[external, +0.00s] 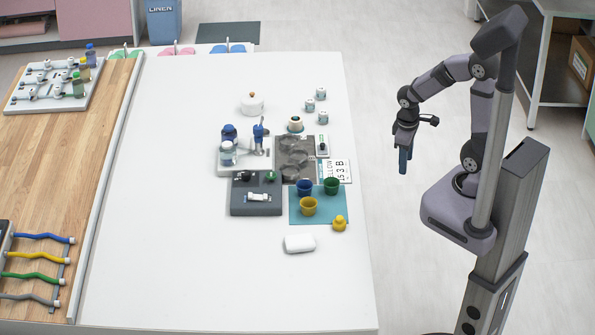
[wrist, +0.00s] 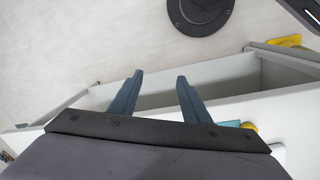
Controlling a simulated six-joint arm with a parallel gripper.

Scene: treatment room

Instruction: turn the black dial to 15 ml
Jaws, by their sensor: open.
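A dark grey box (external: 240,207) stands on the white table, left of the teal mat. On its top a small black knob (external: 244,176), which looks like the black dial, sits at the back left, beside a green knob (external: 270,176). A small white part (external: 259,197) is at the front of the box. Any ml marks are too small to read. My gripper (external: 403,168) hangs fingers down off the table's right side, well apart from the box. In the wrist view its two blue fingers (wrist: 160,82) are spread with nothing between them; the dial does not show there.
A teal mat (external: 299,218) holds blue, green and yellow cups; a yellow duck (external: 339,223) is beside it. A blue-and-white device (external: 229,151) stands behind the box, with a grey tray (external: 297,147) to its right. A white block (external: 299,243) lies nearer.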

